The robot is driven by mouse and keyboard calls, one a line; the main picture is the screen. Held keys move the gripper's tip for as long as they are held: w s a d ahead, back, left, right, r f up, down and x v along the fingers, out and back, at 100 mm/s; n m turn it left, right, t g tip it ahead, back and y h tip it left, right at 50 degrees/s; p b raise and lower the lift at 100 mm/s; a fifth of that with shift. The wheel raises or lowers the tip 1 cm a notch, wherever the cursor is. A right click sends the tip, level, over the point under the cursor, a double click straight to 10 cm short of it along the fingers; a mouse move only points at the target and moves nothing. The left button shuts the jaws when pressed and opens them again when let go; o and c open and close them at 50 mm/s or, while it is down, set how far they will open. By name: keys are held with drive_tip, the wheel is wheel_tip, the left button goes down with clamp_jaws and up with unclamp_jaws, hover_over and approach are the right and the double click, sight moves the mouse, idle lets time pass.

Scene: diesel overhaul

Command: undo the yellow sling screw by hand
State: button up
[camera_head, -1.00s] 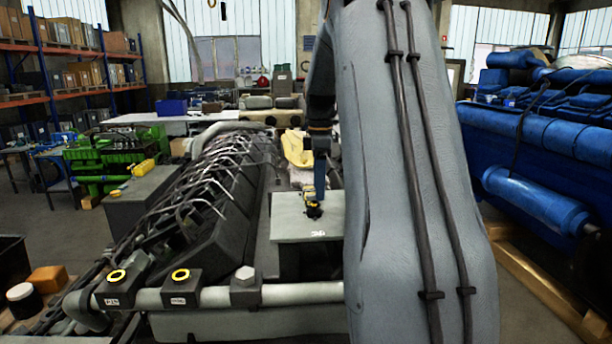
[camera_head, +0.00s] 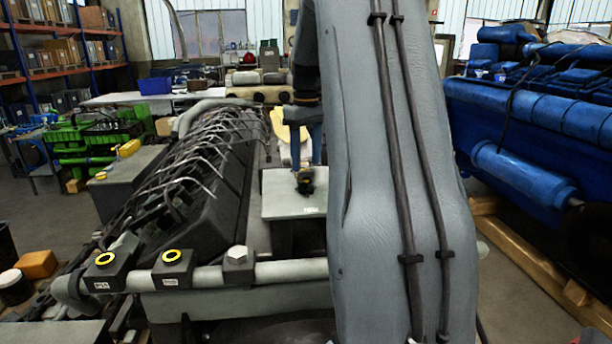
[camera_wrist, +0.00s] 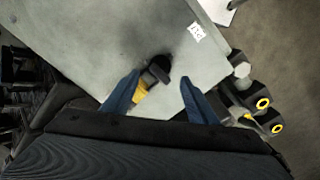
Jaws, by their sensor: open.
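The yellow sling screw (camera_wrist: 141,92) shows in the wrist view as a small yellow part beside a dark round head (camera_wrist: 158,66). It stands on a flat grey plate (camera_wrist: 95,45). In the head view it is a small, mostly dark shape (camera_head: 304,184) on the plate (camera_head: 290,207). My gripper (camera_wrist: 160,76) is open, its two blue fingers on either side of the screw in the picture, with gaps visible. In the head view my gripper (camera_head: 306,160) points down just above the screw. I cannot tell whether the fingertips reach its height.
A dark engine block with many thin pipes (camera_head: 200,170) lies left of the plate. A grey pipe (camera_head: 290,268) with two yellow-ringed blocks (camera_head: 172,257) runs in front. A blue engine (camera_head: 540,130) stands at the right. My arm hides the plate's right side.

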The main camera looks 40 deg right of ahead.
sight(306, 173)
drive_tip(key=m+b, duration=0.1)
drive_tip(key=m, duration=0.1)
drive_tip(key=m+b, duration=0.1)
drive_tip(key=shift+w+f+m+b, duration=0.15)
drive_tip(key=shift+f+m+b, duration=0.1)
drive_tip(key=shift+m+b, duration=0.15)
drive_tip(key=m+b, duration=0.3)
drive_tip(key=m, duration=0.1)
drive_tip(key=shift+m+b, duration=0.3)
drive_tip(key=shift+m, duration=0.1)
drive_tip(key=m+b, duration=0.3)
drive_tip(key=shift+m, duration=0.3)
drive_tip(key=m+b, duration=0.3)
drive_tip(key=m, duration=0.1)
drive_tip(key=shift+b, duration=0.3)
drive_tip(key=shift+r+m+p, duration=0.2)
drive_tip(key=shift+m+p, duration=0.4)
drive_tip(key=shift+m, duration=0.2)
drive_tip(key=shift+r+m+p, duration=0.1)
drive_tip(key=shift+m+p, duration=0.35)
drive_tip(key=shift+m, duration=0.55)
drive_tip(key=m+p, duration=0.2)
drive_tip(key=m, duration=0.3)
drive_tip(key=shift+m, duration=0.4)
drive_tip(key=shift+f+b, duration=1.15)
drive_tip(key=shift+f, duration=1.5)
drive_tip(key=shift+c, duration=0.4)
